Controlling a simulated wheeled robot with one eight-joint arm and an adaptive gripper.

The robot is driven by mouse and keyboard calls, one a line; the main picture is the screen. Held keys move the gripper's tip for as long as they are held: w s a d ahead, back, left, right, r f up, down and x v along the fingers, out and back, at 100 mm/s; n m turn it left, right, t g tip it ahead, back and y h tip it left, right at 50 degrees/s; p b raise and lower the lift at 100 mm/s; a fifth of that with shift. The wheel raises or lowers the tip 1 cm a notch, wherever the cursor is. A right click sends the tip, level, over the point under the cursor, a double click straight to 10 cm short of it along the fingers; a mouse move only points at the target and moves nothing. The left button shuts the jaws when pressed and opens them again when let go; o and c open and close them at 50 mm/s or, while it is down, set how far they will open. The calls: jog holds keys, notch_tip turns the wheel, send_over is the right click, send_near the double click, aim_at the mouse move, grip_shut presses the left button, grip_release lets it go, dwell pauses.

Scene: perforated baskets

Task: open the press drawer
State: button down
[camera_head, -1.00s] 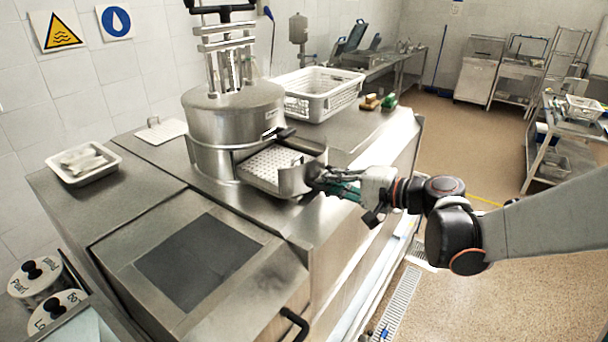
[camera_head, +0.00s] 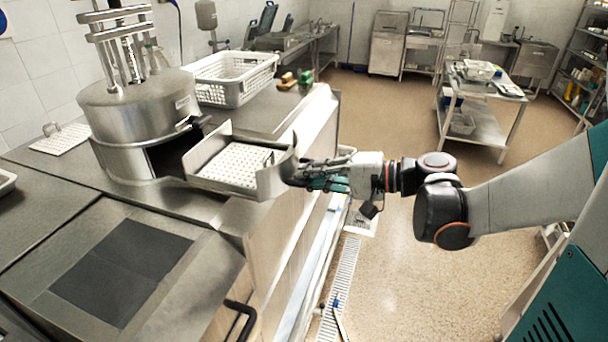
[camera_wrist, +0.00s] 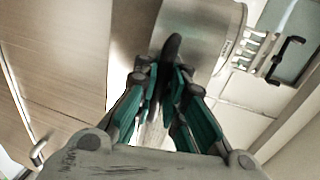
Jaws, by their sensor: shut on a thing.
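The press (camera_head: 140,118) is a steel cylinder with a bar frame on top, standing on the steel counter. Its drawer (camera_head: 206,157) is pulled well out toward the right and holds a white perforated plate (camera_head: 238,163). A dark opening shows in the press body behind the drawer. My gripper (camera_head: 300,172) is at the drawer's curved front and is shut on its handle, which the fingers mostly hide. In the wrist view, my gripper (camera_wrist: 168,85) has its green fingers closed around the dark handle (camera_wrist: 171,46) in front of the curved steel drawer front (camera_wrist: 208,25).
A white perforated basket (camera_head: 232,88) stands behind the press, with brushes (camera_head: 288,80) beside it. A dark panel (camera_head: 122,262) is set in the counter at front left. Open floor (camera_head: 400,130) lies right of the counter, with a steel trolley (camera_head: 478,122) beyond.

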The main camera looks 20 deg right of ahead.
jog(key=shift+d, duration=0.15)
jog(key=c, duration=1.9)
grip_release()
jog(key=shift+s, duration=0.1)
jog(key=shift+c, duration=0.2)
jog(key=v, duration=1.2)
jog(key=shift+d, duration=0.2)
jog(key=shift+f, duration=0.1)
